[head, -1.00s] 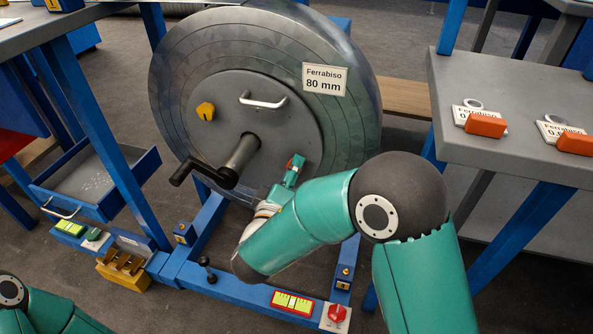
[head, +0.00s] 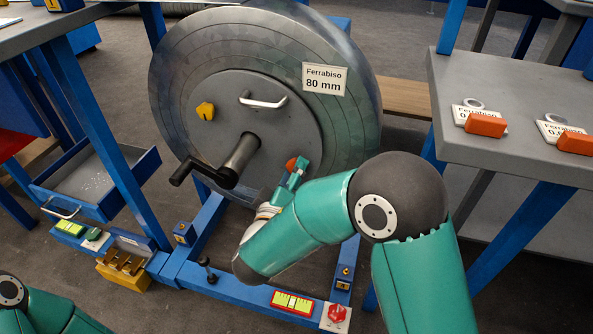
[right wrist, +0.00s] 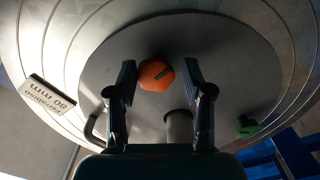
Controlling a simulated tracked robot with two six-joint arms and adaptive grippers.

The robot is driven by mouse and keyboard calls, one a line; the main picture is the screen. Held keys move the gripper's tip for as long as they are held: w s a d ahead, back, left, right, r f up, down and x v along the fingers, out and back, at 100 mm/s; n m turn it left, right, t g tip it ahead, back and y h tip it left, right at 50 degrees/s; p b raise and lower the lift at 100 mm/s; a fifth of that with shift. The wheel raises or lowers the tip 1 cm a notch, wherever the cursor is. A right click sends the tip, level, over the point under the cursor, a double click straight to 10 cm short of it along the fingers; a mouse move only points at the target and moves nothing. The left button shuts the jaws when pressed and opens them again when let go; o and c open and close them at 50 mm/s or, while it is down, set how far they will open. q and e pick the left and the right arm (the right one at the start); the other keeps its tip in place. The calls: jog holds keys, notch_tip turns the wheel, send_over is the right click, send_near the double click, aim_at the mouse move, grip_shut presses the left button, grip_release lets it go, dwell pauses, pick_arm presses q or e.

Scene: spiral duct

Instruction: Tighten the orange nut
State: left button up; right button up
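The orange nut (head: 291,163) is on the lower right of the round grey plate (head: 284,120) of the big drum. In the right wrist view the orange nut (right wrist: 156,75) has a dark slot or mark on its face. My right gripper (head: 299,166) is at the nut, partly hiding it in the head view. In the right wrist view my right gripper (right wrist: 158,78) is open, one finger on each side of the nut. My left gripper is out of view.
A black crank (head: 203,174) on a thick shaft, a metal handle (head: 263,101) and a yellow nut (head: 205,111) stick out of the plate. A grey table (head: 500,130) with orange blocks stands right. An open blue drawer (head: 95,185) is left.

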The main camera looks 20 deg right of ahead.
jog(key=shift+o, duration=0.4)
jog(key=shift+r, duration=0.2)
jog(key=v, duration=0.7)
jog(key=shift+s, duration=0.15)
jog(key=shift+a+f, duration=0.15)
